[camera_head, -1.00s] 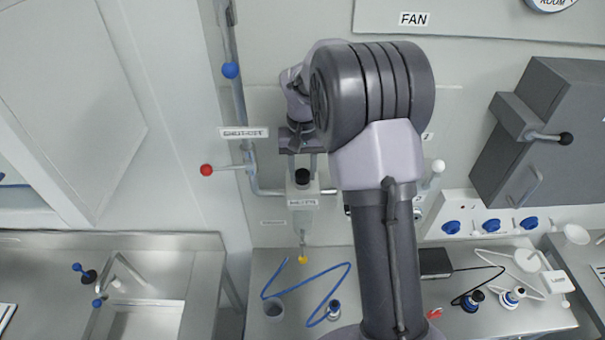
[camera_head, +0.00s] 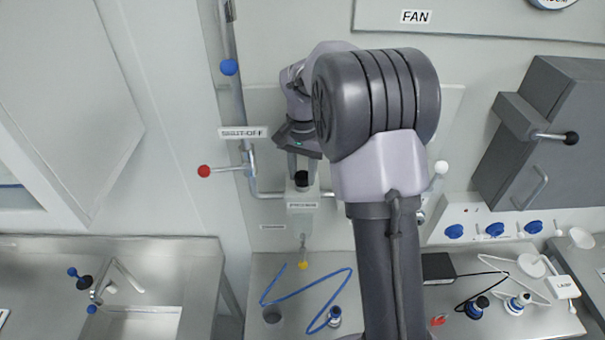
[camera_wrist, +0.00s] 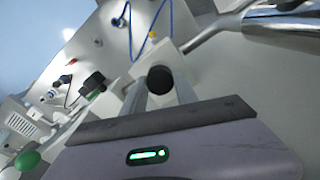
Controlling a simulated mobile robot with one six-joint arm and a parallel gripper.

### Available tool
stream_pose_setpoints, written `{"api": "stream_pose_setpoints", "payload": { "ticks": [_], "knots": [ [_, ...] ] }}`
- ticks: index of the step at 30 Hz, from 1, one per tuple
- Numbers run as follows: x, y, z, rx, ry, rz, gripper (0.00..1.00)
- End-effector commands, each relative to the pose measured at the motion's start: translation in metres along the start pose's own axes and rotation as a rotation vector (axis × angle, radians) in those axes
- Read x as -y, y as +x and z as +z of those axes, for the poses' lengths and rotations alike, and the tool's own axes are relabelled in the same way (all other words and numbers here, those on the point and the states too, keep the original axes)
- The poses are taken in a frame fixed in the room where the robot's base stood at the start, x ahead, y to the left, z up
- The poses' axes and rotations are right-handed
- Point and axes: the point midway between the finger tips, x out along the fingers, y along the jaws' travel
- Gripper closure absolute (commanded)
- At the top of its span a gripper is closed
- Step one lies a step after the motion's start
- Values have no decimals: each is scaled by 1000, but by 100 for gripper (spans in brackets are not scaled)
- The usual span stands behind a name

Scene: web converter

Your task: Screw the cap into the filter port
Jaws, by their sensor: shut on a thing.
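The black round cap (camera_head: 301,179) is at the top of a pale, box-shaped filter housing (camera_head: 302,202) on the back wall. My gripper (camera_head: 302,168) reaches down from above with its fingers around the cap, and it is shut on it. In the wrist view, the cap (camera_wrist: 160,79) shows as a dark disc between the two pale fingers of my gripper (camera_wrist: 159,84). The port under the cap is hidden, so I cannot tell how deep the cap sits.
A pipe with a red-knobbed shut-off lever (camera_head: 204,171) runs left of the housing. A white-knobbed lever (camera_head: 441,167) is to the right. Below, a steel bench (camera_head: 385,310) carries a blue hose (camera_head: 340,289) and several small fittings. A grey box (camera_head: 545,140) is mounted at right.

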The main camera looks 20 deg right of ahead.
Motion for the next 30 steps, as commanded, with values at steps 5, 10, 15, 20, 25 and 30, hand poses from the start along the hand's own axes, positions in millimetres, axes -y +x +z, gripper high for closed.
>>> {"api": "stream_pose_setpoints", "payload": {
  "ticks": [5, 10, 15, 20, 25, 30],
  "knots": [
    [0, 2, 0, -1, 48, 0, 100],
    [0, 3, 0, 0, 234, -1, 100],
    [0, 1, 0, 0, 344, -1, 100],
    [0, 0, 0, 0, 350, 0, 100],
    [0, 0, 0, 0, 348, 0, 47],
    [0, 0, 0, 0, 348, 0, 47]
  ]
}}
